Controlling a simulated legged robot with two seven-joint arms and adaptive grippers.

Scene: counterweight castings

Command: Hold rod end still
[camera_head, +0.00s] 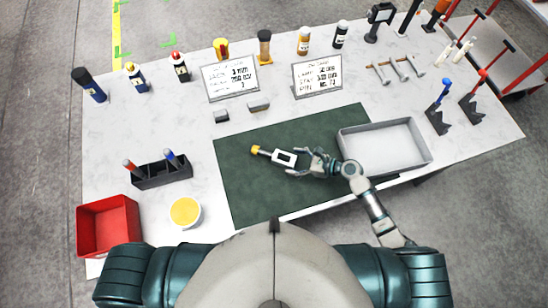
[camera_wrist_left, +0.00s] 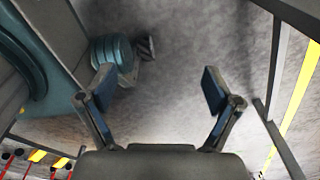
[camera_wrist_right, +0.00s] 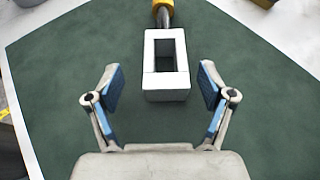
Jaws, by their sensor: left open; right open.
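A pale rectangular frame with an open slot, the rod end (camera_head: 285,158), lies on the green mat (camera_head: 245,190). A short rod with a yellow end (camera_head: 256,149) runs from its far end. My right gripper (camera_head: 313,160) is open near the slotted block. In the right wrist view, the block (camera_wrist_right: 166,91) appears between the open fingers (camera_wrist_right: 160,82), with a gap on each side; its height relative to them is unclear. My left gripper (camera_wrist_left: 157,82) is open and empty in the left wrist view, above grey floor. It does not show in the head view.
A grey tray (camera_head: 424,156) stands right of the mat. A red bin (camera_head: 107,226), yellow-filled tub (camera_head: 186,211) and dark holder (camera_head: 162,172) stand left. Signs (camera_head: 230,78), bottles and tools line the back. The mat's left part is clear.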

